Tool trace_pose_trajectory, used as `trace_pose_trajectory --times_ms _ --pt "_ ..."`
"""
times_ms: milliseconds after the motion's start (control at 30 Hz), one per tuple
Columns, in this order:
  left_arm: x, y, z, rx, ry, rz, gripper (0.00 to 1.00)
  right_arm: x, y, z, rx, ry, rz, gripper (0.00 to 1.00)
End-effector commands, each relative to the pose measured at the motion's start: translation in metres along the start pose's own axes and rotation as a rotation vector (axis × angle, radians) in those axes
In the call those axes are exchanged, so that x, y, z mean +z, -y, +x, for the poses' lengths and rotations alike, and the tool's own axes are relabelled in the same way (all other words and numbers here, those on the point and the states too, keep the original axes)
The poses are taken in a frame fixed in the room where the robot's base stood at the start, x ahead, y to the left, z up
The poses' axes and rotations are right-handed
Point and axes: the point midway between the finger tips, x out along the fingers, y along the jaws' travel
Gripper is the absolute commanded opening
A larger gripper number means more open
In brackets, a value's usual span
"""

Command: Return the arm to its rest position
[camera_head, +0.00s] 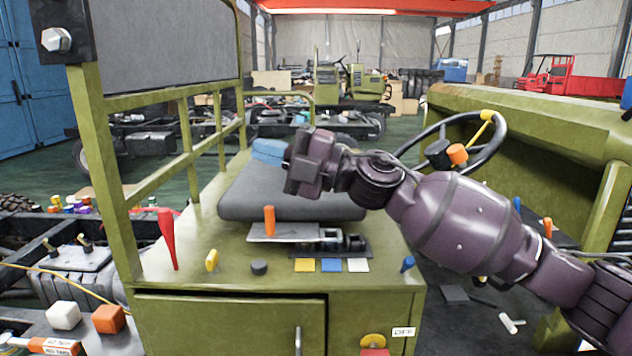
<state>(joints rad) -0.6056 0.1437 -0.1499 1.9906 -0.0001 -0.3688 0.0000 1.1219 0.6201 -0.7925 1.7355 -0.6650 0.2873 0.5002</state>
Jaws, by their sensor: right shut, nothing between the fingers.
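My right arm comes in from the right edge, its dark purple links bent across the front of the steering wheel (408,150). My right gripper (303,172) is above the dark grey seat (290,205) of the green vehicle, in front of a blue object (268,150) at the seat's back. The gripper is shut and holds nothing. Its fingertips are hard to make out at this angle. The arm hides part of the seat's right side and the lower steering wheel. My left gripper is not in view.
A green panel (230,262) below the seat carries a red lever (167,238), an orange knob (269,220), a yellow knob (212,260) and coloured squares (331,265). A green railing (150,186) rises at left. The green hood (540,117) lies behind the arm.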

Motion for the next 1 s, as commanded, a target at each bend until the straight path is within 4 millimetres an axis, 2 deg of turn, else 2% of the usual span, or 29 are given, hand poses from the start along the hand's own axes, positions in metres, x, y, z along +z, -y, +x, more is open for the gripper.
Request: trace_pose_trajectory --times_ms 100,267,567,767,1000 --pt "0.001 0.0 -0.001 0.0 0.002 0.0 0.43 0.014 0.013 -0.021 0.134 0.118 0.082 0.0" --pt "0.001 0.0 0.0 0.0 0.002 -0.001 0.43 0.035 0.036 -0.056 0.26 0.294 0.192 0.0" --pt "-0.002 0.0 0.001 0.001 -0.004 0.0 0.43 0.063 0.108 -0.142 0.388 0.627 0.441 0.0" --pt "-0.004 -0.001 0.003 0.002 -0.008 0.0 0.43 0.063 0.169 -0.207 0.435 0.829 0.626 0.0" --pt "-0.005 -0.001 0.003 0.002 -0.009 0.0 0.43 0.04 0.245 -0.286 0.494 1.04 0.857 0.0"
